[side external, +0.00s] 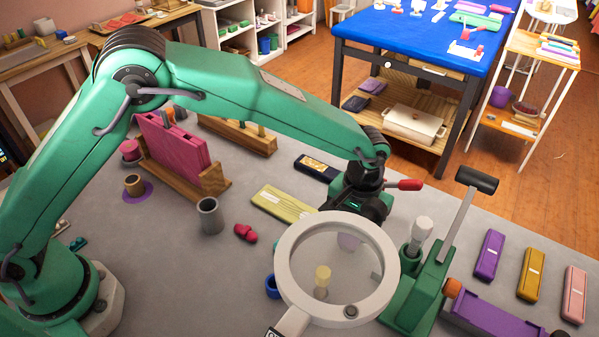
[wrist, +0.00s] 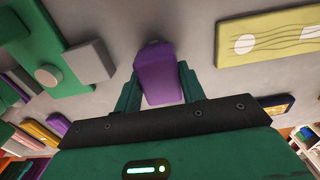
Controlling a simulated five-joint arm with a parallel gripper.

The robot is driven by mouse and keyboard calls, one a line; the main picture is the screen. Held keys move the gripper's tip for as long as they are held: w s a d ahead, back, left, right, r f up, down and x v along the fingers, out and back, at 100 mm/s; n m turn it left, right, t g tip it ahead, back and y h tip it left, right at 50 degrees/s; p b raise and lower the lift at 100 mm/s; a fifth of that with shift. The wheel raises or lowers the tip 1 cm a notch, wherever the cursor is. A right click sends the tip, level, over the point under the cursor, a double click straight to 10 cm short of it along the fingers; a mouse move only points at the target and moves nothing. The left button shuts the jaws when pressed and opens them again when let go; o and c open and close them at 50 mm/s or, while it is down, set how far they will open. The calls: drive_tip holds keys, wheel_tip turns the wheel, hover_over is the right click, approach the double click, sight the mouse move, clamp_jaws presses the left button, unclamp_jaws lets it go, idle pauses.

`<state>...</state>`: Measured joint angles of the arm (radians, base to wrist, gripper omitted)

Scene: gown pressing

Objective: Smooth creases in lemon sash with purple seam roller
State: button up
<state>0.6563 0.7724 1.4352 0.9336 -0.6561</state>
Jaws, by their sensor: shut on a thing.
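The lemon sash (side external: 283,203) lies flat on the grey table, left of my gripper (side external: 362,208) in the side view. In the wrist view the sash (wrist: 268,36) is at the upper right, with wavy dark crease lines and pale oval patches. My gripper (wrist: 158,88) is shut on the purple seam roller (wrist: 155,72), between its green fingers. The roller is apart from the sash. In the side view the roller (side external: 349,242) shows only as a purple patch through a magnifier lens, and the fingertips are hard to make out. I cannot tell its height above the table.
The white-rimmed magnifier (side external: 338,214) stands in front of my gripper. A green lever press (side external: 418,290) is close on the right. A dark patterned case (side external: 318,168) lies behind the sash. A grey cup (side external: 209,216) and red piece (side external: 246,233) sit left.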

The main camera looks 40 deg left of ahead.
drive_tip(key=shift+r, duration=0.1)
drive_tip(key=shift+r, duration=2.95)
drive_tip(key=a+r, duration=0.2)
drive_tip(key=a, duration=0.6)
drive_tip(key=shift+s+a+r, duration=0.15)
drive_tip(key=shift+a, duration=0.1)
drive_tip(key=shift+f, duration=0.2)
drive_tip(key=shift+f, duration=2.45)
drive_tip(key=shift+a+f, duration=0.15)
drive_tip(key=shift+a, duration=7.85)
